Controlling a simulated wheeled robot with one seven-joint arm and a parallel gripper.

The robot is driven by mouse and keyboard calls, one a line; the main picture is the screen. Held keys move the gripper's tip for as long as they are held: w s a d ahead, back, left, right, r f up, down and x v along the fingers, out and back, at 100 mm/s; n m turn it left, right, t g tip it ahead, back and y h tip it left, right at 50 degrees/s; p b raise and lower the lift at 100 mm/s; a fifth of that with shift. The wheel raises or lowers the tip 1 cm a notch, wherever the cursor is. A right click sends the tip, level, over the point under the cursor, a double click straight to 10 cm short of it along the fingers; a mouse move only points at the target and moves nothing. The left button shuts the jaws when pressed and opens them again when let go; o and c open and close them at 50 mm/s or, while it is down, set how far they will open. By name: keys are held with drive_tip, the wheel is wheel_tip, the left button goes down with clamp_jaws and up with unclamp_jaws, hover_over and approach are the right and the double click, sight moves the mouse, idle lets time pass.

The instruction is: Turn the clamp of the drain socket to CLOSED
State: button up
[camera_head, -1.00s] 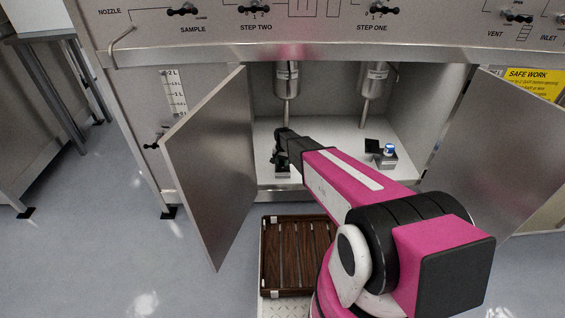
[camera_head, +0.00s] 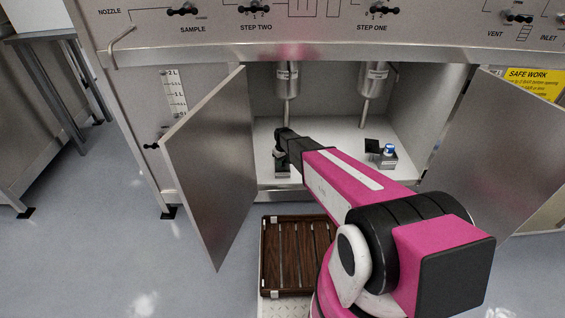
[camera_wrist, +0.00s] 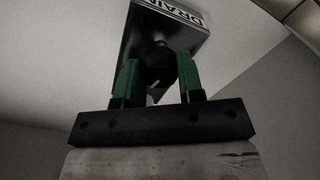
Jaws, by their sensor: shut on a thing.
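The drain socket (camera_wrist: 165,35) is a grey box with a DRAIN label in the wrist view. Its dark, rounded clamp (camera_wrist: 160,68) sits between the two green fingers of my gripper (camera_wrist: 158,80), which is shut on it. In the head view my gripper (camera_head: 279,153) reaches into the open cabinet at the left, just above the small dark drain socket (camera_head: 283,171). My fingers and the wrist hide much of the clamp there, and I cannot read its position.
Open cabinet doors stand at the left (camera_head: 208,165) and right (camera_head: 505,150). Two metal pipes (camera_head: 287,85) hang from the cabinet ceiling. Another small unit with a blue top (camera_head: 388,152) stands on the right of the cabinet floor (camera_head: 340,135). A brown slatted crate (camera_head: 264,255) lies below.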

drive_tip(key=shift+n, duration=1.2)
drive_tip(key=o, duration=0.9)
wheel_tip(320, 180, up, 11)
drive_tip(key=shift+f, duration=0.1)
drive_tip(key=s+d+r+m, duration=0.3)
drive_tip(key=s+d+r, duration=0.2)
drive_tip(key=s, duration=0.4)
drive_tip(key=s+d+r+m, duration=0.3)
drive_tip(key=s+d+r, duration=0.1)
drive_tip(key=s, duration=0.6)
drive_tip(key=s+d+r+m, duration=0.3)
drive_tip(key=s+d+r, duration=0.2)
drive_tip(key=s, duration=0.4)
drive_tip(key=shift+s+d+r, duration=0.2)
drive_tip(key=shift+d, duration=0.2)
drive_tip(key=shift+s+d+r, duration=0.15)
drive_tip(key=shift+s+d, duration=0.05)
drive_tip(key=shift+d, duration=0.15)
